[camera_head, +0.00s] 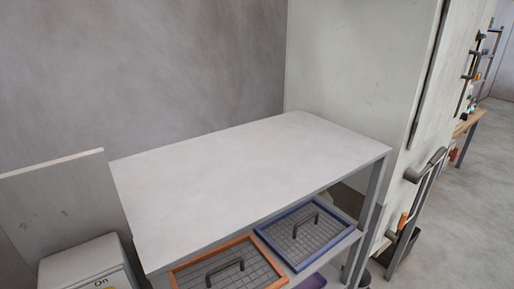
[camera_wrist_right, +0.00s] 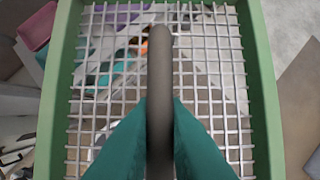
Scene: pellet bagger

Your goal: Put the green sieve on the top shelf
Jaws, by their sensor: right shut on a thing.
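The green sieve (camera_wrist_right: 262,95) fills the right wrist view, with a green frame, a pale wire mesh and a dark bar handle (camera_wrist_right: 159,75). My right gripper (camera_wrist_right: 160,115) has its two teal fingers shut on the handle, one on each side. The sieve and my right gripper are out of the head view. The shelf unit's top shelf (camera_head: 245,165) is a bare pale board in the middle of the head view. My left gripper is in neither view.
Below the top board, an orange-framed sieve (camera_head: 190,275) and a blue-framed sieve (camera_head: 330,257) lie side by side on a lower shelf. A tall pale cabinet (camera_head: 355,75) stands at the right. A grey box marked "On" (camera_head: 80,268) stands at the lower left.

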